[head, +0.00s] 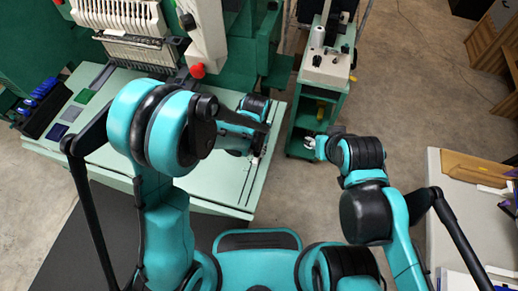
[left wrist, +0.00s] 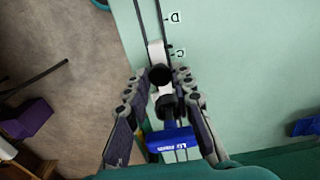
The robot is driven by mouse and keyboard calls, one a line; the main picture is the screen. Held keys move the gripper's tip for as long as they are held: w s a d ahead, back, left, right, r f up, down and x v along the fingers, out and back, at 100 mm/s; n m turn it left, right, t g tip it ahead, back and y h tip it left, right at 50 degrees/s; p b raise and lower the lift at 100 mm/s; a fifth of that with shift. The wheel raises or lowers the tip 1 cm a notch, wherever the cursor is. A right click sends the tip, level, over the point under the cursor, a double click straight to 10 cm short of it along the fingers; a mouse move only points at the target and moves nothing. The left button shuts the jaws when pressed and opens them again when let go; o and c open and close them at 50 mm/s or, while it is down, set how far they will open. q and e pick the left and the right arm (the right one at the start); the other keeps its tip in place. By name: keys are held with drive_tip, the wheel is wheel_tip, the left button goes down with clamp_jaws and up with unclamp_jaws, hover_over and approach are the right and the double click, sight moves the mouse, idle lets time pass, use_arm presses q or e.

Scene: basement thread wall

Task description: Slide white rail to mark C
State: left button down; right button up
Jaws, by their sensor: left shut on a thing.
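In the left wrist view the white rail (left wrist: 156,55) shows as a short white piece on a dark track, its visible end beside mark C (left wrist: 180,53). Mark D (left wrist: 174,17) is farther up the track. My left gripper (left wrist: 162,80) has its fingers on either side of a round black knob at the rail and is shut on the white rail's fitting. In the head view my left gripper (head: 258,146) is over the right part of the green table, where the arm hides most of the rail. My right gripper (head: 310,145) is off the table's right side; its finger gap is unclear.
The pale green table (head: 215,183) carries an embroidery machine (head: 125,20) at the back. A green cart (head: 325,80) stands beyond it. A blue labelled piece (left wrist: 172,143) sits between my left fingers' bases. A white table (head: 450,225) is at right.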

use_arm(q)
drive_tip(key=shift+w+d, duration=0.3)
drive_tip(key=shift+w, duration=0.4)
drive_tip(key=c, duration=1.4)
unclamp_jaws()
drive_tip(key=shift+d, duration=0.1)
drive_tip(key=shift+o, duration=0.2)
wheel_tip(320, 180, up, 6)
drive_tip(key=p, duration=0.3)
drive_tip(key=shift+p, duration=0.4)
drive_tip(key=shift+a+r, duration=0.1)
drive_tip(key=shift+a, duration=0.1)
